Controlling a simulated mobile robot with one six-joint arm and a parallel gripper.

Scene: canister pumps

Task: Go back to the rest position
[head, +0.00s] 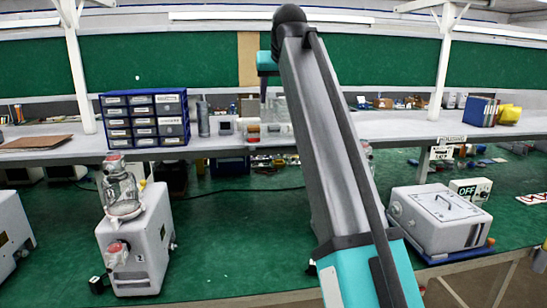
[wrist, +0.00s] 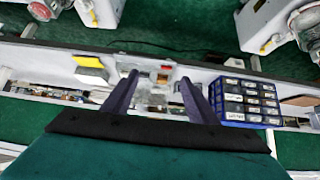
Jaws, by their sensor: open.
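My gripper (wrist: 157,92) is open and empty in the wrist view, its two dark fingers spread apart over the shelf. In the head view my grey and teal arm rises through the middle, and only a teal part of the wrist shows behind its top. A white pump (head: 135,245) with a clear canister (head: 122,192) and red-and-white fittings stands on the green bench at left. It also shows at the upper right of the wrist view, where the canister (wrist: 306,22) is cut off. The gripper is apart from both.
A white boxy machine (head: 440,222) with an OFF sign (head: 466,190) stands at right. A blue drawer cabinet (head: 145,118), small devices and blue and yellow items (head: 482,111) occupy the raised shelf (head: 400,124). Bare green bench (head: 230,235) lies between pump and arm.

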